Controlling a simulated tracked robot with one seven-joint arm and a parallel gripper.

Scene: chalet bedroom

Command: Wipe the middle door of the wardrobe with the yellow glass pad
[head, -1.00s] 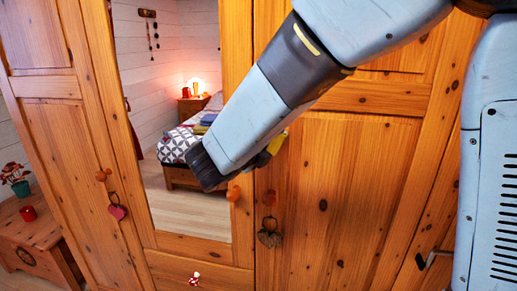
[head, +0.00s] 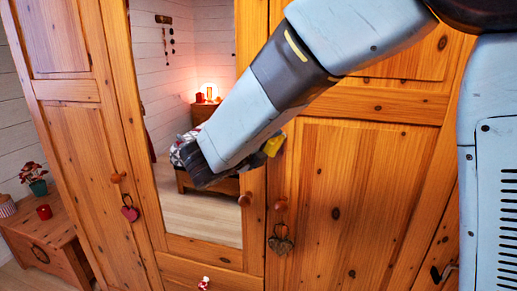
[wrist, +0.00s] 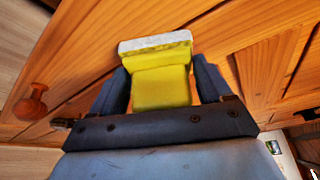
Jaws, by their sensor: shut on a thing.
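The wardrobe's middle door (head: 215,249) has a tall mirror (head: 195,215) in a pine frame and a round wooden knob (head: 245,199). The yellow glass pad (wrist: 160,85), with a whitish strip on its far edge, is between the two fingers of my gripper (wrist: 161,88) in the wrist view. In the head view only a yellow bit of the pad (head: 273,144) shows past my arm, near the right edge of the middle door. My gripper is shut on the pad. Its fingers are mostly hidden in the head view. I cannot tell whether the pad touches the wood.
The left door (head: 85,150) has a red heart on its knob. The right door (head: 345,200) has grey hearts hanging from its knob (head: 281,204). A low wooden chest (head: 45,232) at left bears a red candle (head: 44,212) and a potted plant (head: 37,182).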

